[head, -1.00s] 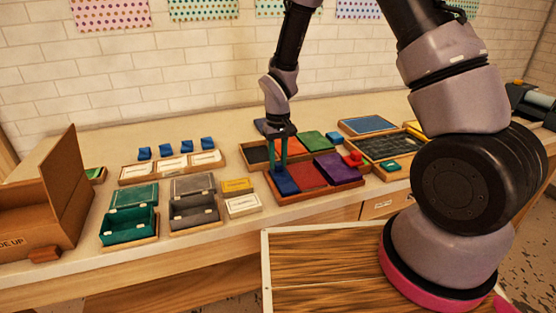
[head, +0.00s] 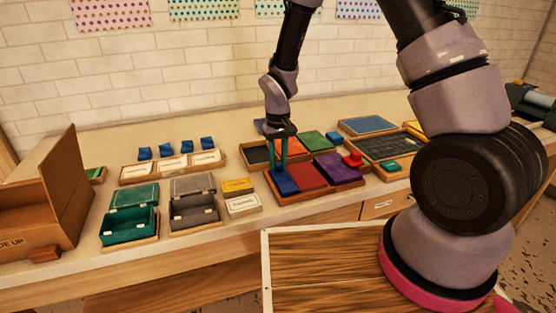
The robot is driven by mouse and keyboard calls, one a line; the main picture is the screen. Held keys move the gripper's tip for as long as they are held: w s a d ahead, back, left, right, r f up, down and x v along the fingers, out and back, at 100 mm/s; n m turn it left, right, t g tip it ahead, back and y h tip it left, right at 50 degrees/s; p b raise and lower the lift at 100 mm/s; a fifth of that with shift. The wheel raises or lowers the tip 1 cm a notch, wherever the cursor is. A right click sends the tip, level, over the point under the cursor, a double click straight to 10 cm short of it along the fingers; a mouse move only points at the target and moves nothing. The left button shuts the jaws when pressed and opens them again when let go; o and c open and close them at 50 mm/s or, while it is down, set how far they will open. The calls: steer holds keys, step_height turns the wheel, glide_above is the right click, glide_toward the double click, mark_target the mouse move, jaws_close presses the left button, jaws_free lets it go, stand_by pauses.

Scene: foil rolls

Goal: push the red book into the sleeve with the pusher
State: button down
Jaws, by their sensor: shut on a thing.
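My gripper (head: 281,166) points down over the front left of a wooden tray (head: 322,196) in the head view. Its teal fingers end at a blue block (head: 286,185) and look shut on it; I cannot tell whether this block is the pusher. A flat red panel (head: 308,175) lies in the tray just right of the block, with a purple piece (head: 338,169) to its right. A small red block (head: 353,159) sits at the tray's back right. I cannot tell which red thing is the book, nor pick out the sleeve.
Green (head: 129,226) and grey (head: 194,209) open boxes stand to the left, beside a yellow block (head: 237,186). Several small blue blocks lie behind them. A cardboard box (head: 40,207) stands at far left. A dark-panelled tray (head: 388,146) lies right. The bench's back strip is mostly clear.

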steer(key=w+d, duration=0.1)
steer(key=d, duration=0.2)
steer(key=w+d, duration=0.1)
steer(key=d, duration=0.3)
steer(key=w+d, duration=0.1)
steer(key=d, duration=0.3)
steer(key=c, duration=0.6)
jaws_free()
step_height(320, 180, up, 11)
